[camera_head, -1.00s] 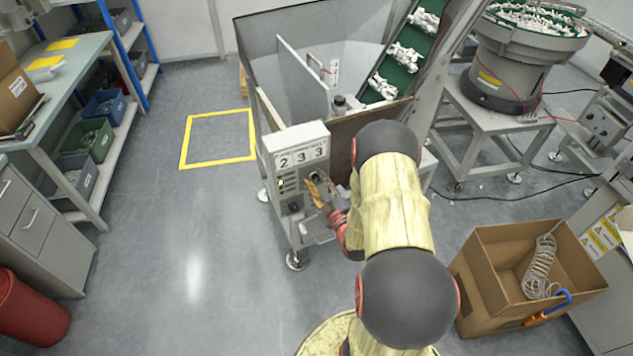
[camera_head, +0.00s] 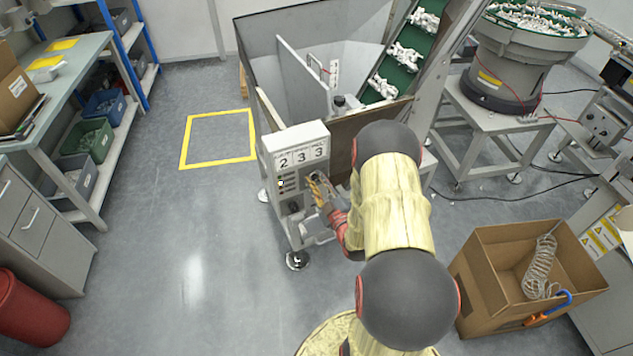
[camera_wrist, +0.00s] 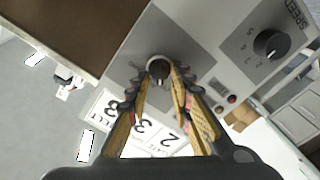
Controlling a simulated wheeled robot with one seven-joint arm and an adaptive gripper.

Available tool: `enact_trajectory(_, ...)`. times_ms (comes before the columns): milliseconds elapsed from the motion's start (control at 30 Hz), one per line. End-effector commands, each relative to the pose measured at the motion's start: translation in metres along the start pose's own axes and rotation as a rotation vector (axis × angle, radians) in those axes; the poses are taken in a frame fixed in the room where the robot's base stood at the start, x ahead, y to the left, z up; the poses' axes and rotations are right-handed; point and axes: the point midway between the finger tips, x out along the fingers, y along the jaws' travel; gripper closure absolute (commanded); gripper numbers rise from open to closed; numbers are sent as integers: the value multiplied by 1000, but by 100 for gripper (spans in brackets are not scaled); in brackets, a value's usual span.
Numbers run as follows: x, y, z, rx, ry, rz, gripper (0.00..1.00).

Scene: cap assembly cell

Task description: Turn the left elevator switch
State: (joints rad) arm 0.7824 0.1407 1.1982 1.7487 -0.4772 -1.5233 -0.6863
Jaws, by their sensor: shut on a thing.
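The control box (camera_head: 297,144) with the large digits 2 3 3 stands upright in front of the hopper. My gripper (camera_wrist: 160,76) has its two fingers on either side of a round dark knob (camera_wrist: 158,66) on the panel and is shut on it. In the head view my gripper (camera_head: 314,180) is at the panel's right side, below the digits, and largely hides that knob. A second dark knob (camera_wrist: 271,43) with a numbered dial is free at the right of the wrist view; it shows low on the panel in the head view (camera_head: 294,207).
Small red buttons (camera_wrist: 225,104) lie between the knobs. The hopper (camera_head: 290,70) and green conveyor (camera_head: 408,50) stand behind the box. A cardboard box (camera_head: 490,290) is on the floor at right.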

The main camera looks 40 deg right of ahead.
Motion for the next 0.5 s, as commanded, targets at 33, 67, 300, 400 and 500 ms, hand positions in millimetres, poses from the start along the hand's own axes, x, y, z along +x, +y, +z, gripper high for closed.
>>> enact_trajectory(33,0,0,0,25,-1,0,100)
enact_trajectory(67,0,0,0,45,-1,0,100)
enact_trajectory(300,0,2,1,242,-1,0,100)
enact_trajectory(400,0,3,1,338,-2,0,100)
enact_trajectory(500,0,4,2,433,-2,0,100)
